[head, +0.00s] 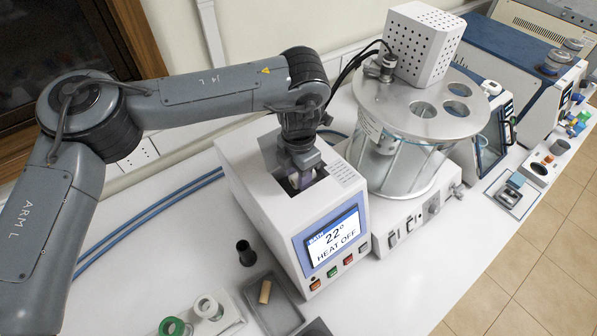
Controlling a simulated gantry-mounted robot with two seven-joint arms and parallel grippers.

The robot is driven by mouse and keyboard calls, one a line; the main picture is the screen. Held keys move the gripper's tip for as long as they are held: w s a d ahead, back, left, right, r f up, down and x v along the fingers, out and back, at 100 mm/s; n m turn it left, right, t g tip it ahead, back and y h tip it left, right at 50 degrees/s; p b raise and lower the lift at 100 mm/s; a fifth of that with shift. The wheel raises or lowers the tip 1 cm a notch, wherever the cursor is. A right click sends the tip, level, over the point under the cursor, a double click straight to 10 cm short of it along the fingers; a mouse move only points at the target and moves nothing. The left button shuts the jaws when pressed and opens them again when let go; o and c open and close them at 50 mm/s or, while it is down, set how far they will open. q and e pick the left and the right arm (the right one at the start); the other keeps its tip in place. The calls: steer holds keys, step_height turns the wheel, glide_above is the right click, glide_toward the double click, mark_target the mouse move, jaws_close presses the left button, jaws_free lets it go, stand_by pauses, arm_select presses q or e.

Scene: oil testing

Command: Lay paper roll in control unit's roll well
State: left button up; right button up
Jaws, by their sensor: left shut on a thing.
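The control unit (255,190) is a white box with a lit screen (333,238) reading "22°" and "HEAT OFF". The roll well (269,152) is a dark opening in its top. My left gripper (301,179) points down into this well and is shut on the paper roll. The roll is mostly hidden by the fingers and the well's walls, so I cannot tell whether it touches the bottom. My right gripper is not in view.
A clear cylindrical bath (395,172) with a metal lid stands right of the control unit. A grey tray (280,312) with a small tan cylinder (265,291), a black cup (246,253) and ring-shaped items (207,307) lie in front. Blue hoses (150,214) run along the left.

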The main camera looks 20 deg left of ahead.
arm_select(q)
steer(key=shift+f, duration=0.45)
steer(key=o, duration=0.8)
steer(key=shift+c, duration=0.2)
steer(key=shift+r, duration=0.1)
step_height(320, 180, up, 11)
stand_by(0.5)
